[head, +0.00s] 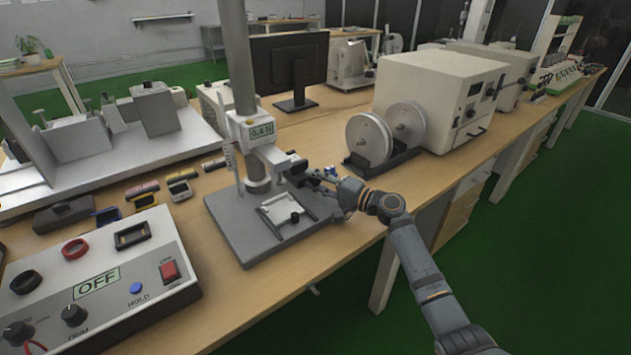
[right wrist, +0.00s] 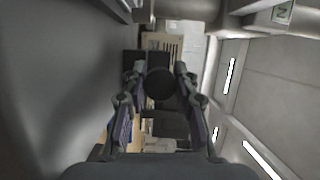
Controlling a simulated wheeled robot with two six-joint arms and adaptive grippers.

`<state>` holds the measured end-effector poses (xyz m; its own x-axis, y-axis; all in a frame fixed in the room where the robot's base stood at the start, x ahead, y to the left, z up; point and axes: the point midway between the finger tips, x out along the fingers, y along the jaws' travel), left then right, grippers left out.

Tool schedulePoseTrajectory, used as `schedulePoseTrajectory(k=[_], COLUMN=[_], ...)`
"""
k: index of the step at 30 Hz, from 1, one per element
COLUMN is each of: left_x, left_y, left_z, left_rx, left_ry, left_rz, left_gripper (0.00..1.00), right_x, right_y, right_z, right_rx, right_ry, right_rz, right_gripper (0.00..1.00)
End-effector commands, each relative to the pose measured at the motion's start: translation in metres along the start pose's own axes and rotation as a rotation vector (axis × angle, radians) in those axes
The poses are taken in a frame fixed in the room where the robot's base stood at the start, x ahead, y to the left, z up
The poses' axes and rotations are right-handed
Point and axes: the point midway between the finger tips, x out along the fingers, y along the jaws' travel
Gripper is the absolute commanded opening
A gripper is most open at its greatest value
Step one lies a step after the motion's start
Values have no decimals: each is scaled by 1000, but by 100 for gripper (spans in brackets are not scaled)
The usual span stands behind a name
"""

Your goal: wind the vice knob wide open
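A small dark vice (head: 297,168) sits beside the column of a grey test stand (head: 245,215), under its display head. Its knob is hard to make out in the head view. In the right wrist view a round dark knob (right wrist: 160,83) faces me, between the two fingers. My right gripper (head: 322,177) is at the right side of the vice, pointing left. Its fingers (right wrist: 160,72) stand apart on either side of the knob, with narrow gaps that look clear. Whether they touch it farther in is hidden. My left gripper does not show.
A control box (head: 95,290) marked OFF stands at front left. Several small blocks (head: 180,185) lie left of the stand. A white machine with two discs (head: 405,125) stands to the right, and a monitor (head: 290,65) behind. The bench's front edge runs under my right arm.

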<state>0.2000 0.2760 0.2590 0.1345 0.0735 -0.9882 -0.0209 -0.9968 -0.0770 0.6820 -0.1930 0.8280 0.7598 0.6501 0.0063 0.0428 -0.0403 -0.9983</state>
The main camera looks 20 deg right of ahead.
Motion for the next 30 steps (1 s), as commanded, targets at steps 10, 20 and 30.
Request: schedulePoseTrajectory(k=[10, 20, 30], left_x=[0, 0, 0], left_y=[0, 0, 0], left_z=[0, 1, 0], left_rx=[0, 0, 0], left_ry=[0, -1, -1], left_rz=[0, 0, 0], left_gripper=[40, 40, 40], right_x=[0, -34, -108], right_y=[0, 2, 2], right_z=[0, 0, 0], right_rx=[-1, -4, -4], right_ry=[0, -1, -1], right_rz=[0, 7, 5], right_gripper=[52, 52, 52])
